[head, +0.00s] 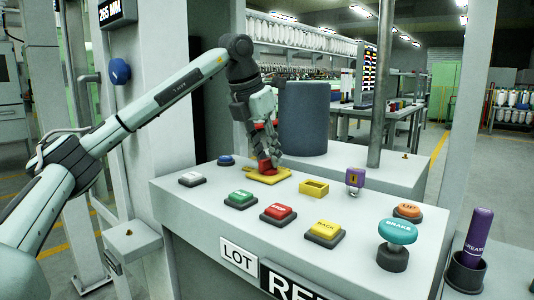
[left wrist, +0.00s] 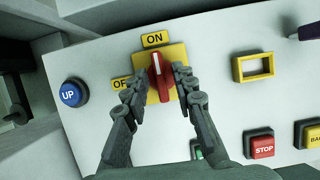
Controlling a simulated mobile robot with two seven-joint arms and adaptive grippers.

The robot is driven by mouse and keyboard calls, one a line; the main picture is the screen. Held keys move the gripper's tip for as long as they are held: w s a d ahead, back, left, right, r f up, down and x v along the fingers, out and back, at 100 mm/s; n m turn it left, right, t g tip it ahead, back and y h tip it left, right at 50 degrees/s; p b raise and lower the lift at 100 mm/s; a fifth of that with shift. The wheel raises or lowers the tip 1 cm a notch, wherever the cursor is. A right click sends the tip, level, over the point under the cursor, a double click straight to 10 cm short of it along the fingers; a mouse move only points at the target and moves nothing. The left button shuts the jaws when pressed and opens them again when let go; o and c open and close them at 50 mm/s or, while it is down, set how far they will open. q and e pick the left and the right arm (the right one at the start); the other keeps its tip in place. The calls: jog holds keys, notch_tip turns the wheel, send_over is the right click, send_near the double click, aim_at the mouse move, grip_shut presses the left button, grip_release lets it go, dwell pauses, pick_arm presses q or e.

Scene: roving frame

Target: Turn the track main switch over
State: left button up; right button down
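The main switch is a red knob (left wrist: 161,84) on a yellow plate (left wrist: 165,53), with an ON label (left wrist: 154,39) above it and an OFF label (left wrist: 122,83), partly covered, at its left. The knob's white line points up, towards ON. In the head view the red knob (head: 264,167) sits at the back of the console, under my left gripper (head: 265,150). In the left wrist view my left gripper (left wrist: 161,76) has one finger on each side of the knob. The fingers stand apart with a narrow gap showing at the left. My right gripper is not in view.
The grey console (head: 215,205) also carries a blue UP button (left wrist: 73,93), an empty yellow frame (head: 314,187), a purple-topped key (head: 355,178), a red STOP button (head: 278,212) and a teal BRAKE knob (head: 397,232). A dark cylinder (head: 303,118) stands behind.

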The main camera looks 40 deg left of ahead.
pick_arm(q)
grip_shut()
